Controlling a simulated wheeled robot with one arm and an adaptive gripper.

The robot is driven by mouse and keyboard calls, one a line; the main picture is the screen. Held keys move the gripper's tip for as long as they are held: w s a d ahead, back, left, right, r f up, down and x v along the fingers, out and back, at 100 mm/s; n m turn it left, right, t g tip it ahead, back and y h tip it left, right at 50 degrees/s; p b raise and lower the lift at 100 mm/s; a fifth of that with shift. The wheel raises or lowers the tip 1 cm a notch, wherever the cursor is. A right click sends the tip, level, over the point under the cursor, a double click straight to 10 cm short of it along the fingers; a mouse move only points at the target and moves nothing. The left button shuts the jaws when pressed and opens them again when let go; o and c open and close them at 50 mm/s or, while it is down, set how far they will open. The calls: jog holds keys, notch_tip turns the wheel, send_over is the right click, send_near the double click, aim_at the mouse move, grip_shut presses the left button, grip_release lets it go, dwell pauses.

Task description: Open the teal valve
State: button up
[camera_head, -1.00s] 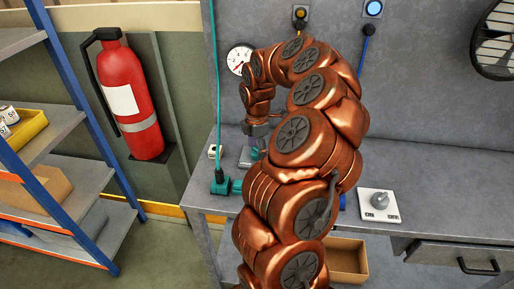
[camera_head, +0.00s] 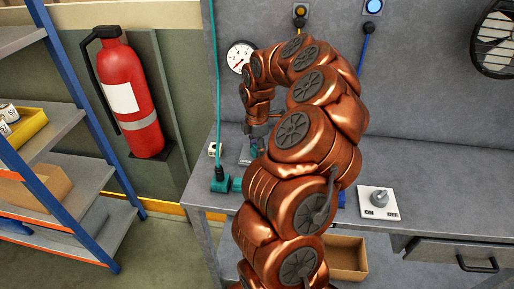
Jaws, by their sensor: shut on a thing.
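The teal valve (camera_head: 222,184) sits at the left front of the grey workbench. A teal hose runs up the wall from its body. Part of the valve is hidden behind my copper-coloured arm. My gripper (camera_head: 252,152) points down just above and behind the visible teal body, at the left side of my arm. It is shut on a part of the valve, with a bit of teal showing by the fingers. The fingers are small and partly covered by my arm, so the exact grip is hard to see.
A pressure gauge (camera_head: 240,57) hangs on the wall behind. A switch box (camera_head: 379,202) stands on the bench at right, beside clear bench top. A red fire extinguisher (camera_head: 130,95) and a blue-framed shelf (camera_head: 75,130) are at left. An open cardboard box (camera_head: 347,258) sits below.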

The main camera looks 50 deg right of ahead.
jog(key=shift+f+m+b, duration=0.15)
jog(key=shift+m+b, duration=0.25)
jog(key=shift+b, duration=0.25)
jog(key=m+b, duration=0.1)
jog(key=b, duration=0.1)
jog(key=m+b, duration=0.1)
jog(key=b, duration=0.1)
jog(key=shift+f+m, duration=0.2)
jog(key=shift+m, duration=0.1)
jog(key=m+b, duration=0.5)
jog(key=b, duration=0.1)
jog(key=shift+r, duration=0.1)
jog(key=m+b, duration=0.5)
jog(key=shift+r+m, duration=0.1)
jog(key=shift+m, duration=0.3)
jog(key=shift+r+m+b, duration=0.15)
jog(key=shift+m+b, duration=1.05)
jog(key=shift+m, duration=0.7)
jog(key=o, duration=1.1)
jog(key=shift+o, duration=0.2)
jog(key=shift+r, duration=0.2)
